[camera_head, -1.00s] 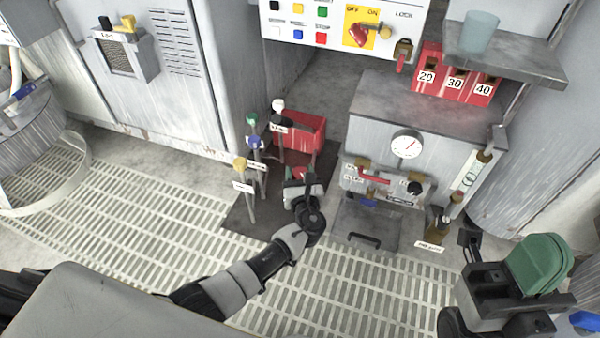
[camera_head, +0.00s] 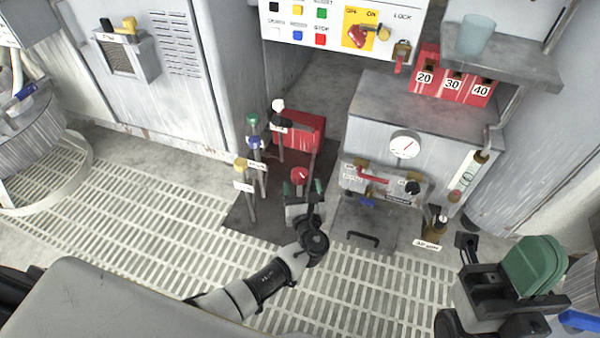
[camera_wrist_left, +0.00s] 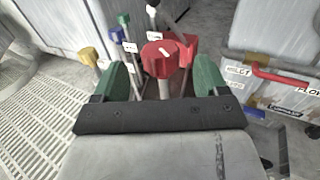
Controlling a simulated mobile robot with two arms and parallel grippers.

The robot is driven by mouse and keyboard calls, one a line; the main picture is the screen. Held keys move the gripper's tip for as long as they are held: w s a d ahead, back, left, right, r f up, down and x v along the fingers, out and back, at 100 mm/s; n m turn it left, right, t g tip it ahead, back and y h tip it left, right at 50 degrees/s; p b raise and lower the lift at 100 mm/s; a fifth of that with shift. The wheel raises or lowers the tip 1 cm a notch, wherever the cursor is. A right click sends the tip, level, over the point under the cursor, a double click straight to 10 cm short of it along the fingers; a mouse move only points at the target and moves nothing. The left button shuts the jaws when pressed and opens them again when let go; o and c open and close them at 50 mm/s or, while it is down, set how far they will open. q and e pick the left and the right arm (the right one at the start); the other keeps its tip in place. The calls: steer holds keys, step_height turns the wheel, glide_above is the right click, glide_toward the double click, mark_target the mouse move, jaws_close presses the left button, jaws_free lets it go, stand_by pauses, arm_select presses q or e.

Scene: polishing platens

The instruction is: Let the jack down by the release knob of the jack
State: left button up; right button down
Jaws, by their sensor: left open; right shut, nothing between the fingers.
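A red knob (camera_head: 300,175) with a white mark on top stands on a post in front of a red box-shaped unit (camera_head: 312,132), which looks like the jack. In the left wrist view the red knob (camera_wrist_left: 165,54) shows ahead, between the two green fingertips and apart from both. My left gripper (camera_head: 302,189) is open and empty, just on the near side of the knob; it also shows in the left wrist view (camera_wrist_left: 163,82). My right gripper (camera_head: 535,265) is shut and empty at the lower right, far from the knob.
Posts with yellow (camera_head: 240,164), blue (camera_head: 254,142) and green (camera_head: 252,119) knobs stand left of the red knob. A black-and-white lever (camera_head: 279,107) stands behind. A grey machine with a gauge (camera_head: 405,145) is close on the right. The slatted floor (camera_head: 130,225) is open.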

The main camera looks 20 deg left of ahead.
arm_select(q)
steer(key=p+v, duration=0.1)
steer(key=v, duration=0.4)
steer(key=shift+s+d, duration=0.15)
steer(key=shift+s, duration=0.2)
